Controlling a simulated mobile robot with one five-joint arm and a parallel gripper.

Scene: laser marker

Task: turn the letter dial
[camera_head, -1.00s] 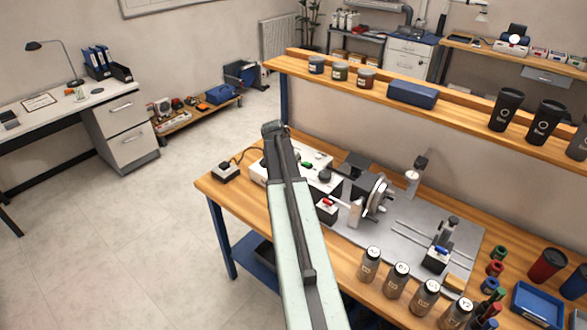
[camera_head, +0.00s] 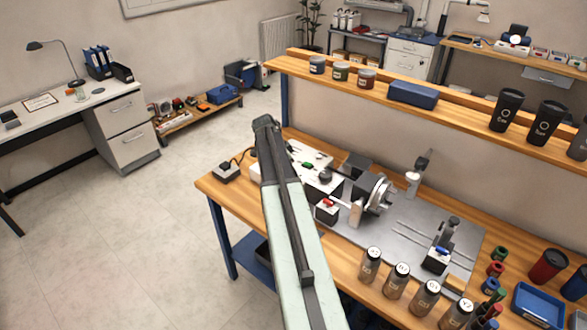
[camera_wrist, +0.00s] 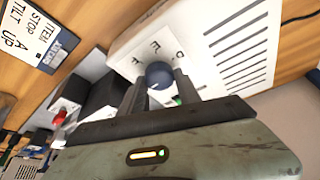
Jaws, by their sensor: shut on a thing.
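The letter dial (camera_wrist: 159,75) is a round dark knob on the white control box (camera_wrist: 232,57), with letters printed around it; E and F are readable. In the wrist view my gripper (camera_wrist: 160,80) has one finger on each side of the knob and is shut on it. Part of a green button (camera_wrist: 178,99) shows beside the fingers. In the head view the white box (camera_head: 312,157) is partly covered by my arm, and my gripper is hidden there.
A rotary chuck (camera_head: 374,192) and a red-topped black block (camera_head: 326,210) stand right of my arm. Labelled bottles (camera_head: 397,281) line the bench front. A shelf (camera_head: 450,110) with cups runs above the bench. A sign (camera_wrist: 33,30) lies left in the wrist view.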

